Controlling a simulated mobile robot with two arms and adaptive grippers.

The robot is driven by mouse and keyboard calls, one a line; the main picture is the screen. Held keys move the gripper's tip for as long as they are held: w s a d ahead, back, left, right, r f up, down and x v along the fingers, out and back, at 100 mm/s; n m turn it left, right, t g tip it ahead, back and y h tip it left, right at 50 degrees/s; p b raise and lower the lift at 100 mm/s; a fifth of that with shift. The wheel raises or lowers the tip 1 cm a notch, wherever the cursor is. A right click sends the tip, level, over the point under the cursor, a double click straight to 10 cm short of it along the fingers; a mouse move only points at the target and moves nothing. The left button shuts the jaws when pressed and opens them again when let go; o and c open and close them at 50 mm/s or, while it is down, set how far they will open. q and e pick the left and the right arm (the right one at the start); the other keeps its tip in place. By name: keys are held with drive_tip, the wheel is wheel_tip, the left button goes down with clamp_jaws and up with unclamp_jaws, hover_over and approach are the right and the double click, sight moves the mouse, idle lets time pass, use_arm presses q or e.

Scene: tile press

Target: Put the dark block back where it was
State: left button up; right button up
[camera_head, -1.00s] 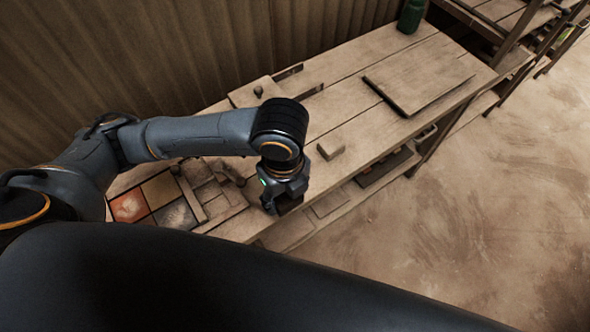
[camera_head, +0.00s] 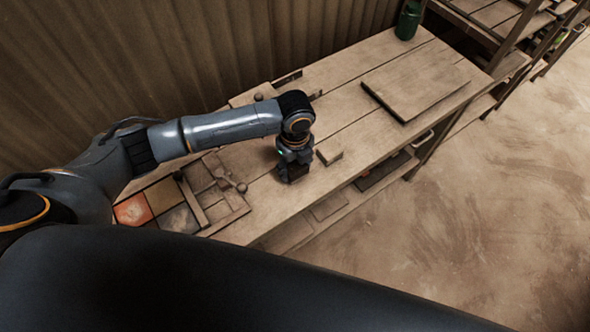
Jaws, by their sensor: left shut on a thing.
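My left gripper (camera_head: 293,172) is over the wooden bench, pointing down. It is shut on the dark block (camera_head: 294,176), which shows as a dark shape at the fingertips. The fingers are small and dark, so their edges are hard to tell from the block. I cannot tell whether the block touches the bench top. My right gripper is not in view.
The bench (camera_head: 350,113) has a small wooden block (camera_head: 329,154) just right of the gripper and a flat board (camera_head: 415,83) farther right. A wooden press frame (camera_head: 222,203) and coloured tiles (camera_head: 133,210) lie to the left. A green bottle (camera_head: 408,21) stands at the far end.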

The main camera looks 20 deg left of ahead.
sight(295, 173)
use_arm(q)
wheel_tip(295, 173, down, 2)
drive_tip(key=shift+s+f+p, duration=0.1)
drive_tip(key=shift+f+p, duration=0.05)
drive_tip(key=shift+p, duration=0.2)
drive_tip(key=shift+f, duration=0.2)
drive_tip(key=shift+f, duration=0.2)
drive_tip(key=o, duration=1.1)
wheel_tip(295, 173, up, 12)
drive_tip(key=shift+r+b, duration=0.25)
drive_tip(key=shift+b, duration=0.8)
